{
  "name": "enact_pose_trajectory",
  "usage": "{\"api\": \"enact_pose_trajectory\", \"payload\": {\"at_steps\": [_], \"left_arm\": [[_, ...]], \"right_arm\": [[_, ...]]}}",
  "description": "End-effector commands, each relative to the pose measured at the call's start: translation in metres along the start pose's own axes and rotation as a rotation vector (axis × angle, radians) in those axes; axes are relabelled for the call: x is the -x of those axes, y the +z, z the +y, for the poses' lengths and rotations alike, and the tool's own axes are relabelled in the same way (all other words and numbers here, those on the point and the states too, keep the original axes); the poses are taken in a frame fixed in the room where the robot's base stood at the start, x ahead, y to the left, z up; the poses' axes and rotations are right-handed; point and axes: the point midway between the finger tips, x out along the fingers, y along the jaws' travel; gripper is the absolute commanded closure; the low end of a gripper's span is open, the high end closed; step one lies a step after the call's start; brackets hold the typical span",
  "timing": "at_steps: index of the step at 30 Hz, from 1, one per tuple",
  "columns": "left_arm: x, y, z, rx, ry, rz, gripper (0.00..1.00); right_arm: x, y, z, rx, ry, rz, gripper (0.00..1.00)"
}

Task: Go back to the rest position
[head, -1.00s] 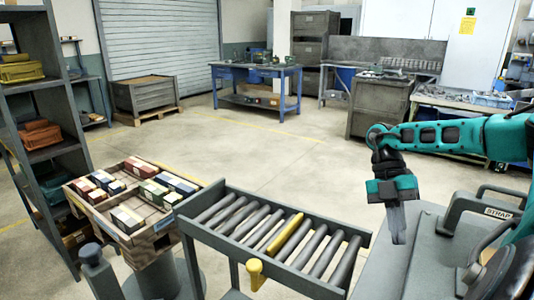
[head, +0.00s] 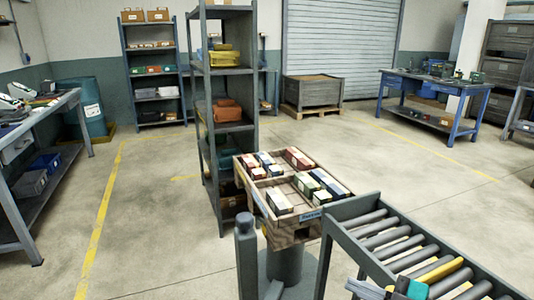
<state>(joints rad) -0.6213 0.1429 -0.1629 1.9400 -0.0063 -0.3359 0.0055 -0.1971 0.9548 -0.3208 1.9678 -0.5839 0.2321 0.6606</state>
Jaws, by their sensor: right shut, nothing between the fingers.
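My right gripper (head: 364,289) shows at the bottom edge of the head view, with its teal body to the right and its grey fingers pointing left. Its fingers are shut with nothing between them. It shows in front of the near side of the roller conveyor (head: 343,240); I cannot tell its height above the rollers. Most of the right arm is cut off by the frame. My left gripper is not in view.
A wooden tray (head: 257,200) of small coloured boxes stands on a pedestal left of the conveyor. Behind it is a tall grey shelf (head: 248,75). A workbench (head: 70,98) lines the left edge. The floor between the bench and the tray is clear.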

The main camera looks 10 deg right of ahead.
Motion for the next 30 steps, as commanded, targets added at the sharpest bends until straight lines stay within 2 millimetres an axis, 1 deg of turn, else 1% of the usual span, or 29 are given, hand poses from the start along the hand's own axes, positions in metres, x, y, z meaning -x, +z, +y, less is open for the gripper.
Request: {"api": "enact_pose_trajectory", "payload": {"at_steps": [1, 3, 7, 10, 12, 14, 15, 19, 24, 30], "left_arm": [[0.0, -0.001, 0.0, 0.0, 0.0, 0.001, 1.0], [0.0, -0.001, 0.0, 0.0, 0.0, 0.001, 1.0], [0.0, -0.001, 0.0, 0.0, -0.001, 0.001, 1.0], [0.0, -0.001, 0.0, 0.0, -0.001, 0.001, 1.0], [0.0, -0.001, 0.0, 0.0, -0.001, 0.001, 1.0], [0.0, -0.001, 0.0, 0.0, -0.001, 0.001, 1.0], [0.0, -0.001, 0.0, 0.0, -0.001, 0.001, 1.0], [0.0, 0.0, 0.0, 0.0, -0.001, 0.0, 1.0], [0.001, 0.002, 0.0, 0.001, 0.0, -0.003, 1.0], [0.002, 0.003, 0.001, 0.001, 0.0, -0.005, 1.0]], "right_arm": [[-0.004, -0.002, 0.002, -0.048, 0.087, -0.035, 1.0], [-0.006, 0.001, 0.006, -0.11, 0.199, -0.111, 1.0], [0.003, 0.015, 0.004, -0.245, 0.357, -0.293, 1.0], [0.016, 0.027, -0.009, -0.36, 0.429, -0.457, 1.0], [0.028, 0.035, -0.024, -0.447, 0.452, -0.579, 1.0], [0.04, 0.04, -0.041, -0.522, 0.451, -0.685, 1.0], [0.048, 0.042, -0.052, -0.57, 0.442, -0.752, 1.0], [0.069, 0.041, -0.088, -0.693, 0.384, -0.926, 1.0], [0.09, 0.032, -0.124, -0.807, 0.29, -1.074, 1.0], [0.109, 0.015, -0.158, -0.911, 0.17, -1.195, 1.0]]}}
